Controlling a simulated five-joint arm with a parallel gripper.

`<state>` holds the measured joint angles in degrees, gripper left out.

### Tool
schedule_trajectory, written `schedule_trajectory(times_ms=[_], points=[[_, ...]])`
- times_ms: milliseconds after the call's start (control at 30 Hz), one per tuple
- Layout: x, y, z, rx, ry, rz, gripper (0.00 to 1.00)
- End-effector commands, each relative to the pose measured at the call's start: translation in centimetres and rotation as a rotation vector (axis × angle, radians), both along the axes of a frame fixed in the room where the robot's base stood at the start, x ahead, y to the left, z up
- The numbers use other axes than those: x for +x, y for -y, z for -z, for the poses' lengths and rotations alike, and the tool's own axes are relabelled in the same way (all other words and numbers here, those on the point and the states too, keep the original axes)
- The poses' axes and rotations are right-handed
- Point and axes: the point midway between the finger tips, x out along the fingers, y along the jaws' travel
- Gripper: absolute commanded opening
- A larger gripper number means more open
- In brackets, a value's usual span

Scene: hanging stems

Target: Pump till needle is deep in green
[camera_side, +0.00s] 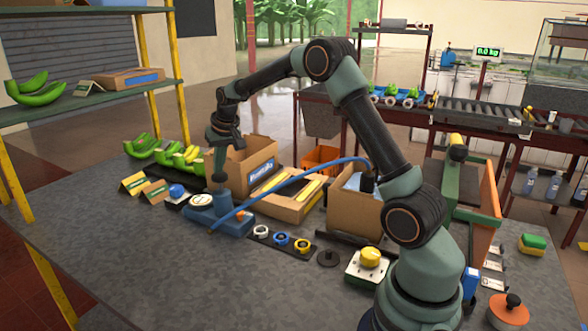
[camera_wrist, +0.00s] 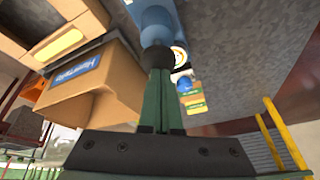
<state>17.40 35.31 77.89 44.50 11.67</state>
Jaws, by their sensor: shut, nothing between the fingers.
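The blue pump (camera_side: 232,220) sits on the grey table with a blue hose running off to the right. Its upright plunger (camera_side: 219,172) stands under my gripper (camera_side: 222,146). The pump's blue body also shows at the top of the wrist view (camera_wrist: 155,20), with the dark plunger knob (camera_wrist: 155,60) at my fingertips. My gripper is shut and empty, its green fingers over the knob; I cannot tell whether they touch it. The round white gauge (camera_side: 201,199) lies at the pump's left end and shows partly in the wrist view (camera_wrist: 180,55). Its needle and green zone are too small to read.
A cardboard box (camera_side: 250,165) stands close behind the pump. Green bananas (camera_side: 180,157) lie behind to the left, and small cards (camera_side: 134,184) and a blue button (camera_side: 177,191) sit left of the gauge. Coloured rings (camera_side: 281,239) lie at right front. The table's front left is clear.

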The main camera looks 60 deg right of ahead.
Motion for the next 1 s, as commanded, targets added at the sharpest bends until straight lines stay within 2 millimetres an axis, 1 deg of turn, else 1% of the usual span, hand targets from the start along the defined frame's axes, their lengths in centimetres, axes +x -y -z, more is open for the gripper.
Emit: schedule_trajectory(times_ms=[100,200,500,667,1000], points=[[0.0,0.0,-1.2,0.000,0.002,0.000,0.00],[0.0,0.0,-1.7,-0.001,0.002,0.000,0.00],[0.0,0.0,-1.8,0.000,0.001,0.000,0.00],[0.0,0.0,-1.2,0.000,0.000,0.000,0.00],[0.0,0.0,1.1,0.001,-0.002,0.000,0.00]])
